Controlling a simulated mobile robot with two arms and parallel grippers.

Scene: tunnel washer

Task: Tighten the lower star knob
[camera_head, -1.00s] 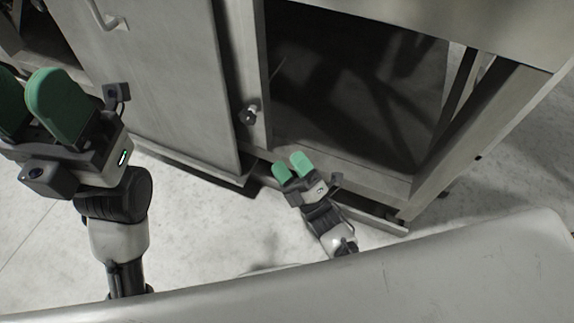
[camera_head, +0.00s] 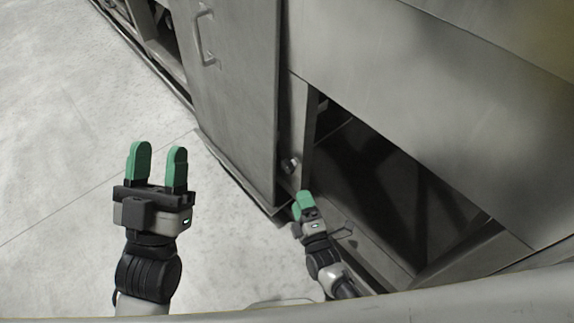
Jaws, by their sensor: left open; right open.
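A small star knob (camera_head: 291,165) with a dark grip and metal parts sits low on the machine's narrow frame post, beside the door's lower right corner. My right gripper (camera_head: 303,200) is just below the knob in the picture, its green fingers pointing up toward it and apart from it. Its fingers overlap in this view, and it holds nothing that I can see. My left gripper (camera_head: 158,165) is open and empty over the floor at the left, well away from the knob, with green fingers pointing up the picture.
A grey door (camera_head: 232,90) with a bar handle (camera_head: 205,38) stands left of the post. A dark opening (camera_head: 375,180) in the machine lies to the right. A pale ledge (camera_head: 430,300) crosses the bottom edge. The floor (camera_head: 70,130) at left is clear.

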